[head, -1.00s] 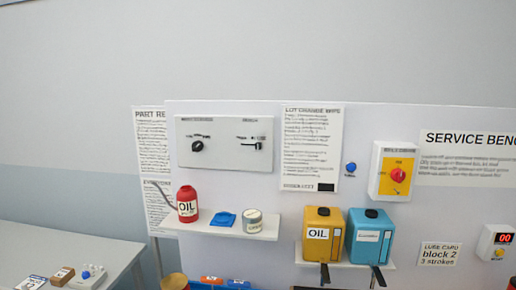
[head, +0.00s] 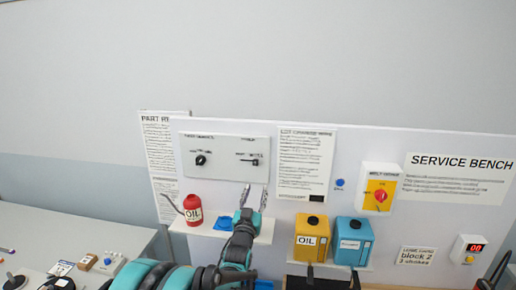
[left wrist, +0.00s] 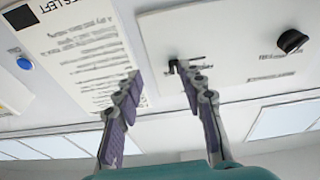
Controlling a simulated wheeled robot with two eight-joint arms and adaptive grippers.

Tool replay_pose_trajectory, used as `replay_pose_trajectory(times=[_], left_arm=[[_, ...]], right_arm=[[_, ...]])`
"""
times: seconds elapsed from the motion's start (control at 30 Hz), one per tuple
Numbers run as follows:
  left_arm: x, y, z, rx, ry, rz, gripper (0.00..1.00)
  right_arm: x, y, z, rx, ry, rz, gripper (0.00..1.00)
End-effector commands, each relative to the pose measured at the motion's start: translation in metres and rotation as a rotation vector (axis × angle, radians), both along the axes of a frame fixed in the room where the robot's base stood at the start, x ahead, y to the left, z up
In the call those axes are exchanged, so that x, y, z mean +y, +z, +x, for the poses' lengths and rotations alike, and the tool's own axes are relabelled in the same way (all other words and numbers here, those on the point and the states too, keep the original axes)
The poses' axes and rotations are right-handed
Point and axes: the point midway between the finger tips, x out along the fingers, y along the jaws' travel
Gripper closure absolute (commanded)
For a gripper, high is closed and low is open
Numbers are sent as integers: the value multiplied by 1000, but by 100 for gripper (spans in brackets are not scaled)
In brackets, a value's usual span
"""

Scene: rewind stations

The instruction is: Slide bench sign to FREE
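The bench sign's small black slider (head: 254,161) sits in the right half of a white wall panel (head: 222,155), under a small label too blurred to read. In the left wrist view the slider (left wrist: 174,66) shows close to the tip of the right-hand finger; contact cannot be told. My left gripper (head: 254,196) is open and empty, its fingers pointing up just below the panel. Its spread fingers also show in the left wrist view (left wrist: 158,76). A dark shape at the bottom right of the head view may be part of my right arm; no right fingertips show clearly.
A black knob (head: 201,159) is on the panel's left half. Below, a shelf holds a red oil can (head: 193,211) and a blue item (head: 223,223) beside my left arm. A text sheet (head: 305,165) hangs to the right. Yellow (head: 311,240) and blue (head: 353,243) containers stand lower right.

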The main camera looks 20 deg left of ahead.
Motion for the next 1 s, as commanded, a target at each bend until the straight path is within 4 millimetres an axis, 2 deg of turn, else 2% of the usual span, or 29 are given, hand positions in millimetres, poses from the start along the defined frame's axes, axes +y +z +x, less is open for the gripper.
replay_pose_trajectory(times=[0.03,0.2,0.37,0.6,0.8,1.0], left_arm=[[9,15,6,-46,9,11,60],[24,28,11,-153,26,38,60],[29,32,18,-176,29,45,60],[37,47,53,-175,29,44,60],[43,56,75,-175,28,43,60],[44,57,81,-175,28,43,60]], right_arm=[[0,18,0,0,0,0,60],[0,32,0,0,0,0,60],[0,35,0,0,0,0,60],[0,44,0,0,0,0,60],[0,50,0,0,0,0,60],[0,50,0,0,0,0,60]])
